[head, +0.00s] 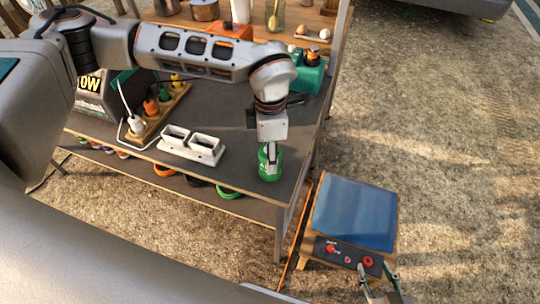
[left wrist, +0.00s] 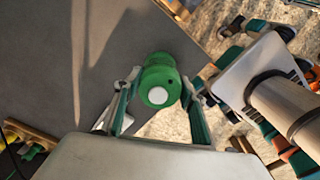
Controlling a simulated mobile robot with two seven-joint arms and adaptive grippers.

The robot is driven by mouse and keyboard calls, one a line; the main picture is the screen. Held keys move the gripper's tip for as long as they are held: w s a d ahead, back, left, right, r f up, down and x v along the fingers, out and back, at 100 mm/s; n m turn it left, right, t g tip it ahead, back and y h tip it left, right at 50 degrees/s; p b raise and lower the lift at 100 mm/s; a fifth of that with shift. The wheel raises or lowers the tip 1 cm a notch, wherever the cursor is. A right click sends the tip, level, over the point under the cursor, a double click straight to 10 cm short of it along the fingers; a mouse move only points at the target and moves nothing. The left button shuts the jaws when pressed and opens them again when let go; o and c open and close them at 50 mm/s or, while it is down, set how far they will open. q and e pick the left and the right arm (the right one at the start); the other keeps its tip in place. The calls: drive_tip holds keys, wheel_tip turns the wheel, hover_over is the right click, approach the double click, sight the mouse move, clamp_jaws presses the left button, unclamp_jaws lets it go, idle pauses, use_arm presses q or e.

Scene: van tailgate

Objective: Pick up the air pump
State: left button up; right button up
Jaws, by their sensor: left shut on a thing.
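The air pump (head: 269,167) appears to be the small green cylinder at the front right corner of the grey tailgate table. In the left wrist view the air pump (left wrist: 160,78) shows a white round face and a small dark spot. My left gripper (head: 270,151) comes down from above and is shut on it, with one finger on each side. I cannot tell whether its base touches the table. My right gripper (head: 379,274) is at the bottom right, fingers apart and empty, by the stool's control panel.
A white double-slot holder (head: 192,147) stands left of the pump. A wooden strip (head: 160,115) with several colored items and a dark box (head: 95,98) are farther left. A green container (head: 309,75) is behind my arm. A stool with a blue-topped unit (head: 355,210) stands right, below table height.

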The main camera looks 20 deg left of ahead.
use_arm(q)
wheel_tip(320, 180, up, 20)
drive_tip(key=p, duration=0.1)
drive_tip(key=shift+f, duration=0.15)
use_arm(e)
drive_tip(key=shift+s+a+r, duration=0.15)
drive_tip(key=shift+r, duration=0.2)
use_arm(q)
drive_tip(key=shift+d, duration=0.15)
